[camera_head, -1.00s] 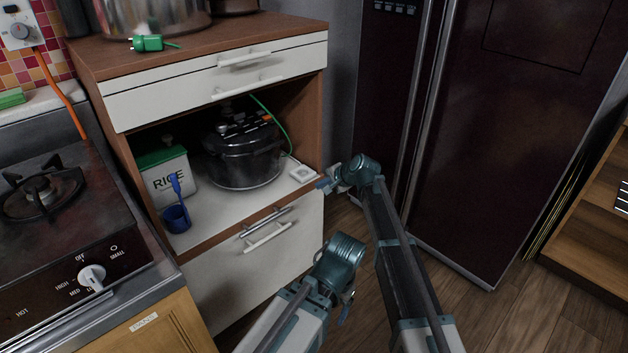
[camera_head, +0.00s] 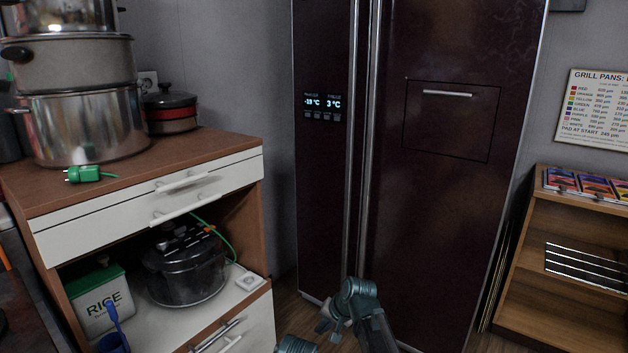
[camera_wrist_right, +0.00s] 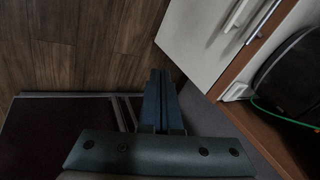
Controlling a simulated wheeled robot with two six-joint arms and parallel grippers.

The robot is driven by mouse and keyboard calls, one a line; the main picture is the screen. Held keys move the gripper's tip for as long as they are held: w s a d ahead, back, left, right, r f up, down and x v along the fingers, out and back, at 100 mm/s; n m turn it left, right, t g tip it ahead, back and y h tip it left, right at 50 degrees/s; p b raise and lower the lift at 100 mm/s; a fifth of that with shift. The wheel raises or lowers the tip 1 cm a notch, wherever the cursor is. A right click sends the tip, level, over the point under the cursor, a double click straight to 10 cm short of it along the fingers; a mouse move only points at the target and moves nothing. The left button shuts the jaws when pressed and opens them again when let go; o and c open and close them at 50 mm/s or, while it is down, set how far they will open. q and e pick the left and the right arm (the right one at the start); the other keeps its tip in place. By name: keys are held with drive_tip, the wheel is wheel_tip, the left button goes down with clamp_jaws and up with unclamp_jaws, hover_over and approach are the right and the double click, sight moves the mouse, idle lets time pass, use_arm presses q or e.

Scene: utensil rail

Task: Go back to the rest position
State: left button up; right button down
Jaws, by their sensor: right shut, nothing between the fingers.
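My right gripper (camera_head: 323,327) is at the bottom middle of the head view, in front of the dark fridge (camera_head: 430,200) and to the right of the cabinet. In the right wrist view its two fingers (camera_wrist_right: 162,95) lie together, with nothing between them. The left gripper's fingers are out of the picture.
A wooden cabinet (camera_head: 140,147) stands at the left, bearing steel pots (camera_head: 85,125). A wooden shelf unit (camera_head: 550,310) stands at the right.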

drive_tip(key=s+d+f+n+g+h, duration=0.3)
drive_tip(key=s+d+h, duration=0.1)
drive_tip(key=s+d, duration=1.25)
drive_tip(key=s+a+n+g+h, duration=0.15)
drive_tip(key=s+a+n, duration=0.25)
drive_tip(key=s+a, duration=0.6)
wheel_tip(320, 180, up, 29)
drive_tip(key=w+a+p, duration=0.2)
drive_tip(key=p, duration=2.6)
drive_tip(key=shift+p, duration=0.3)
drive_tip(key=shift+t, duration=0.25)
